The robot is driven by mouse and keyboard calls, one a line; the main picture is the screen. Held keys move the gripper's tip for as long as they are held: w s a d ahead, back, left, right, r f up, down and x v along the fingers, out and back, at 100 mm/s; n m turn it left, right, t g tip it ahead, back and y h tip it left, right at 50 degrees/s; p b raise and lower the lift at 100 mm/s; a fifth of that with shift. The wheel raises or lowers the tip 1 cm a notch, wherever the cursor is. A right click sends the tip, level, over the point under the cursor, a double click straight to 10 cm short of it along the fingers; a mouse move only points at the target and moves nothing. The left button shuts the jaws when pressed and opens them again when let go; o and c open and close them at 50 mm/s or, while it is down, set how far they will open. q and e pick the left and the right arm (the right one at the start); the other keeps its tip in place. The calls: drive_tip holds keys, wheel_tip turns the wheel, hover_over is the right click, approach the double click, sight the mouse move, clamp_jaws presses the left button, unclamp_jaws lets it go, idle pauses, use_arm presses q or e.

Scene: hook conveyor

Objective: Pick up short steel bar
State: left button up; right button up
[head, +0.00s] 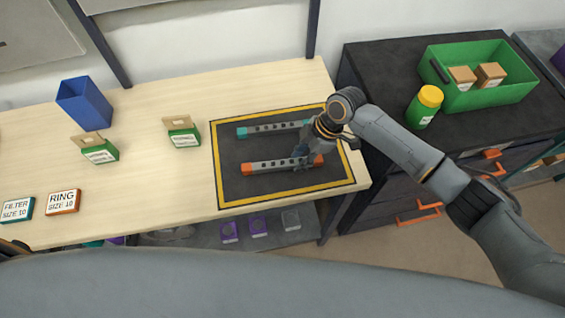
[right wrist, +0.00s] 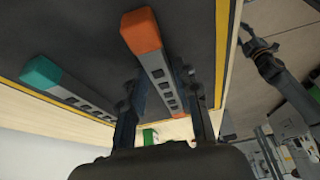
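Two grey perforated bars lie on the dark mat: one with teal ends (head: 275,129) at the back, one with orange ends (head: 272,166) in front. My right gripper (head: 303,162) is over the right part of the orange-ended bar and hides some of it. In the right wrist view, the fingers of my right gripper (right wrist: 168,112) are apart on either side of the orange-ended bar (right wrist: 155,65), with gaps showing. The teal-ended bar (right wrist: 75,88) lies outside the fingers. My left gripper (right wrist: 260,45) shows small and spread beyond the table edge.
The mat (head: 228,190) has a yellow border. A blue bin (head: 85,103), green-and-brown packages (head: 183,133) and labelled boxes (head: 63,202) stand to the left. A green crate (head: 490,98) and a yellow-capped bottle (head: 425,106) stand on the dark cabinet at right.

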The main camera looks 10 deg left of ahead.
clamp_jaws()
drive_tip(key=shift+r, duration=0.1)
